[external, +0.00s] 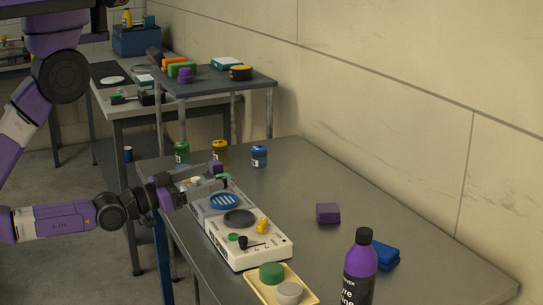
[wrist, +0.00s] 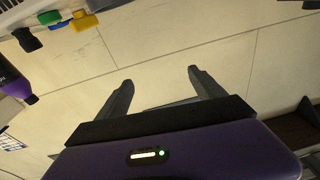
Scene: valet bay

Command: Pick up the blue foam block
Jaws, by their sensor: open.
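A blue, soft-edged item (external: 385,256) lies on the grey table at the right, partly hidden behind a purple bottle. It may be the blue foam block, but it could also be folded cloth; I cannot tell. My gripper (external: 222,184) is over the table's left part, above the back end of a white tray-like unit, well away from the blue item. In the wrist view my gripper (wrist: 160,78) has its two fingers spread, with only pale wall between them. I cannot make out the blue item in the wrist view.
The purple bottle (external: 360,270) stands at the front. A purple block (external: 328,213) lies mid-table in clear space. The white unit (external: 255,252) holds a round blue part and small knobs. Several small jars (external: 219,150) stand at the back. A raised shelf (external: 225,84) carries coloured items.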

